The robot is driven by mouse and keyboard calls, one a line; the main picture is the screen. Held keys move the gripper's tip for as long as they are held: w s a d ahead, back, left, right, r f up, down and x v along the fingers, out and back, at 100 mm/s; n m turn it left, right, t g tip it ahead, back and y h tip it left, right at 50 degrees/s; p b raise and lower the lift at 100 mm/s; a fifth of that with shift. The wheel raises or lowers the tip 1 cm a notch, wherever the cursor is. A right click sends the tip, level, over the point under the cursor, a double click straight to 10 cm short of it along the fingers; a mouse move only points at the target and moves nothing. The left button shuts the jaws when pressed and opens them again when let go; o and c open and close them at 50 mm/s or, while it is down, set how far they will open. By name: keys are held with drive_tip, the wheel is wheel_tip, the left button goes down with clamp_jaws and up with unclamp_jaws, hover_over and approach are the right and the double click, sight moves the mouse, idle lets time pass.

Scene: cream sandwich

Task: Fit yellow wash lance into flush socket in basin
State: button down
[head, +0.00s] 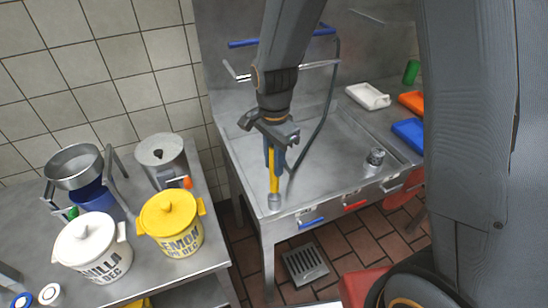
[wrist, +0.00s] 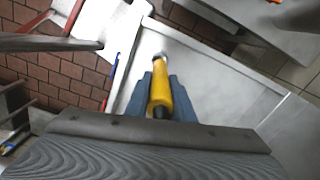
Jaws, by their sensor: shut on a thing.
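The yellow wash lance (head: 274,172) hangs roughly upright from my gripper (head: 273,152), over the front left part of the steel basin (head: 318,160). In the wrist view, the blue fingers of my gripper (wrist: 160,85) are closed on both sides of the yellow lance (wrist: 160,92). A grey metal cylindrical piece (head: 275,201) is at the lance's lower end, near the basin's front left corner. I cannot tell whether it is the lance's tip or the socket. A short metal fitting (head: 376,156) stands at the basin's front right.
A dark hose (head: 322,128) runs down from the wall rail into the basin. White (head: 368,96), orange (head: 411,101) and blue (head: 408,134) trays lie to the right. A table on the left holds the yellow lemon tub (head: 170,222) and white vanilla tub (head: 92,247).

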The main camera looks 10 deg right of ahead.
sight(274, 181)
drive_tip(key=shift+f+b, duration=0.35)
drive_tip(key=shift+f, duration=0.6)
drive_tip(key=shift+p, duration=0.75)
idle(1.1)
drive_tip(key=shift+f+b, duration=1.45)
drive_tip(key=shift+f, duration=1.3)
drive_tip(key=c, duration=1.4)
unclamp_jaws()
drive_tip(key=shift+c, duration=0.2)
wheel_tip(274, 181, up, 8)
drive_tip(key=b, duration=0.1)
drive_tip(key=shift+b, duration=0.4)
drive_tip(key=shift+f, duration=0.15)
